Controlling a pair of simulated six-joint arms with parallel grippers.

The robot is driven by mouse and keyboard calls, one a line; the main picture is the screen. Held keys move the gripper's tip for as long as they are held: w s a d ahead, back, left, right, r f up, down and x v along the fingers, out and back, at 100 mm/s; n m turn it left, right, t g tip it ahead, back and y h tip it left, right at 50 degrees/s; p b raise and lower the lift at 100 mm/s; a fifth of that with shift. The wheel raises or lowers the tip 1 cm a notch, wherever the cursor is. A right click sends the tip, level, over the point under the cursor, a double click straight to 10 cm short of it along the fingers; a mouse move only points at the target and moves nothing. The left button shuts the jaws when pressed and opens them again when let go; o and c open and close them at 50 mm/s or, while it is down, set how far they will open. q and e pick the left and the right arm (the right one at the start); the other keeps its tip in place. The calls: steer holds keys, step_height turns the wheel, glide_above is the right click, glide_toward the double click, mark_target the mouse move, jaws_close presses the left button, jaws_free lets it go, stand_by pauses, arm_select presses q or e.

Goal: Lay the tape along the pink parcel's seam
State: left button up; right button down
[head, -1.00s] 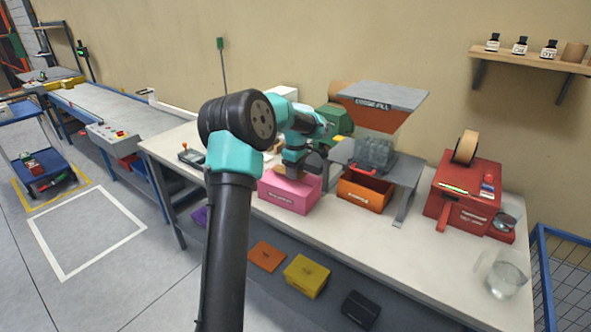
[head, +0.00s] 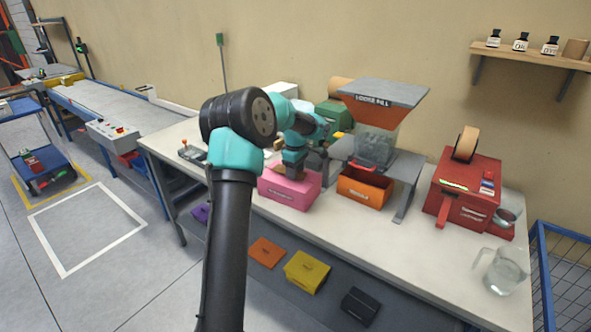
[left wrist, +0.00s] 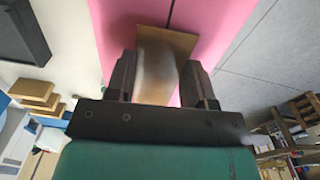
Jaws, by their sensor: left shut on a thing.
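The pink parcel (head: 288,193) stands on the bench, upright, left of the orange box. It also fills the top of the left wrist view (left wrist: 110,25), where its dark seam (left wrist: 172,14) runs away from the gripper. My left gripper (head: 293,174) points down over the parcel's top. In the left wrist view, my left gripper (left wrist: 157,78) is shut on the brown tape (left wrist: 154,60). The tape's flat far end (left wrist: 178,40) lies across the seam line, hiding the seam below it. I cannot tell whether it touches the parcel. My right gripper is not in view.
The orange box (head: 366,187) stands right of the parcel under the loose-fill hopper (head: 383,92). A red tape dispenser (head: 464,188) and a clear jug (head: 499,274) stand further right. The bench front (head: 340,228) is clear.

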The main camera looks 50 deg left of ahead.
arm_select(q)
steer(key=shift+f, duration=0.55)
steer(key=o, duration=1)
steer(key=shift+c, duration=0.2)
step_height(320, 180, up, 18)
steer(key=shift+f, duration=0.25)
steer(key=shift+f, duration=0.1)
